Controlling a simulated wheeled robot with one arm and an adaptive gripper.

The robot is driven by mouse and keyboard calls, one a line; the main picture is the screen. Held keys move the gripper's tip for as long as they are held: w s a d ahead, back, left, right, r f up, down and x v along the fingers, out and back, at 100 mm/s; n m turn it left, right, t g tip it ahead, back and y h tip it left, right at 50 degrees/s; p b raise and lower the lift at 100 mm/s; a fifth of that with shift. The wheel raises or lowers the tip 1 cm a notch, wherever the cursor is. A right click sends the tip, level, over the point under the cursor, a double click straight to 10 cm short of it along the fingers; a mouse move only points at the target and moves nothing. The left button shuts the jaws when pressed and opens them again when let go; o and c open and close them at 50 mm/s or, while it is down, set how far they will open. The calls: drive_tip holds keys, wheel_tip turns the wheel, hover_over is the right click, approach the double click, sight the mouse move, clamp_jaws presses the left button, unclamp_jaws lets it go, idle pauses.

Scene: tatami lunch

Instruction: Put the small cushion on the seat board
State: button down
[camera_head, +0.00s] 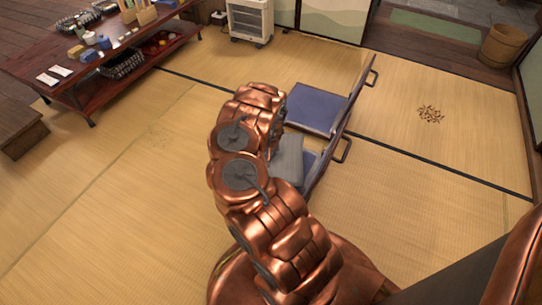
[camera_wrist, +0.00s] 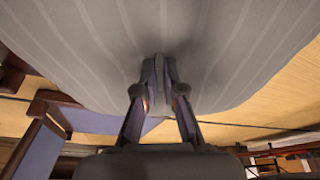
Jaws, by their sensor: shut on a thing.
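The small cushion (camera_wrist: 90,45), grey with pale stripes, fills the top of the wrist view. My gripper (camera_wrist: 160,82) is shut on its near edge, with the fabric bunched between the fingers. In the head view the cushion (camera_head: 288,160) shows partly behind my copper arm, which hides my gripper. A flat blue seat board (camera_head: 314,110) lies just beyond it on the tatami, with its top bare. A second blue surface (camera_head: 309,163) shows right beside the cushion. I cannot tell whether the cushion touches it.
Upright chair backs with metal loops (camera_head: 352,95) stand along the right of the blue seats. A low dark red table (camera_head: 85,93) with goods is at upper left. A white heater (camera_head: 249,20) stands at the back. Tatami at left and right is clear.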

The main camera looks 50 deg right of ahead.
drive_tip(key=shift+f, duration=0.15)
drive_tip(key=c, duration=1.7)
unclamp_jaws()
drive_tip(key=shift+c, duration=0.2)
drive_tip(key=o, duration=0.5)
drive_tip(key=shift+c, duration=0.2)
drive_tip(key=p+v, duration=0.6)
drive_tip(key=shift+a+r, duration=0.1)
drive_tip(key=shift+r, duration=0.35)
drive_tip(key=p+v, duration=0.5)
drive_tip(key=p, duration=0.1)
drive_tip(key=shift+r+p, duration=0.15)
drive_tip(key=shift+p, duration=0.25)
